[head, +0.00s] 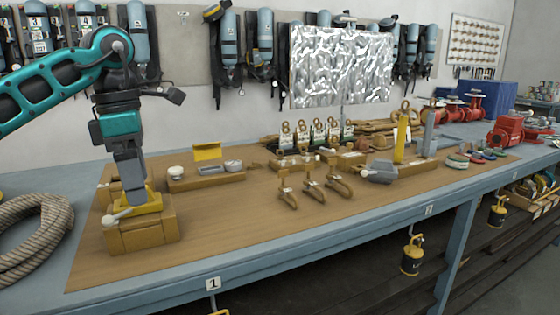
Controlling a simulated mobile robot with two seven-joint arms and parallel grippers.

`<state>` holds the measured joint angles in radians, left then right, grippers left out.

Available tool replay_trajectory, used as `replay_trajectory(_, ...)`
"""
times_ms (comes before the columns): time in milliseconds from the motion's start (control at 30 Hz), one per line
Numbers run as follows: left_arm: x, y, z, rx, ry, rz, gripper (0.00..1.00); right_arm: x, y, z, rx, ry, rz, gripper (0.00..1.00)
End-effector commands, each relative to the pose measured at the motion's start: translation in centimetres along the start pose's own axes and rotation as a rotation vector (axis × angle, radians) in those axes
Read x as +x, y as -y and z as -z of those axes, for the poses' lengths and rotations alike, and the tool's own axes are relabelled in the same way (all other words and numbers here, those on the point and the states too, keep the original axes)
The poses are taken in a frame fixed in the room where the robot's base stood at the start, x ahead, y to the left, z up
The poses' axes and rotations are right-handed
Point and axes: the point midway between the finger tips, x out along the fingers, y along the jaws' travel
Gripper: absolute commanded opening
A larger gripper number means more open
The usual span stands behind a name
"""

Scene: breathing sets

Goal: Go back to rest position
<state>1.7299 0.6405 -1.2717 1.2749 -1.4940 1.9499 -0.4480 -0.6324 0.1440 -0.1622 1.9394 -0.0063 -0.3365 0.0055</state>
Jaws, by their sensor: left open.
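My left gripper (132,190) comes in from the left on a teal and black arm. It points straight down at a yellow piece (148,203) on top of a brown wooden block (143,233). A grey-white knob or lever (117,217) sticks out at the block's left side. The gripper is open, with its fingers right at the yellow piece. I cannot tell whether they touch it. My right gripper does not show.
A coiled rope (35,235) lies at the left on the blue bench (290,250). Wooden stands with brown clips (312,187), a yellow cylinder (401,140) and red machine parts (510,132) stand farther right. Air tanks (265,38) hang on the wall behind. The board's front middle is clear.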

Motion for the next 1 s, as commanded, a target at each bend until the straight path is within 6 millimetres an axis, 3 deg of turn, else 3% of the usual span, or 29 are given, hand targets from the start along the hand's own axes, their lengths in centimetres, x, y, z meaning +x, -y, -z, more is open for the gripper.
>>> replay_trajectory(33,2.1,0.8,-1.6,0.027,0.040,0.049,0.94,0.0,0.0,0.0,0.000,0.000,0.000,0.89)
replay_trajectory(100,4.2,2.0,-3.7,0.051,0.111,0.109,0.94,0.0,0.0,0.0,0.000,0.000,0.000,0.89)
replay_trajectory(267,8.8,5.8,-8.7,0.082,0.304,0.287,0.94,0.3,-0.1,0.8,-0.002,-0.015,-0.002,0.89)
replay_trajectory(400,11.9,10.5,-13.1,0.052,0.518,0.504,0.94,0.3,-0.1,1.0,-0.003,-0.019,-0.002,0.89)
replay_trajectory(600,13.2,16.0,-17.7,-0.115,0.824,0.850,0.94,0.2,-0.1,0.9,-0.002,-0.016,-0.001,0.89)
replay_trajectory(700,13.1,17.4,-19.0,-0.241,0.952,1.012,0.94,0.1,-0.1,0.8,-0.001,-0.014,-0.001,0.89)
replay_trajectory(833,13.0,17.9,-19.8,-0.462,1.108,1.229,0.94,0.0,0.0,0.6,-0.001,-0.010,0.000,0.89)
replay_trajectory(1000,14.0,16.2,-19.1,-0.853,1.276,1.499,0.94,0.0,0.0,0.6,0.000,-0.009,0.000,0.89)
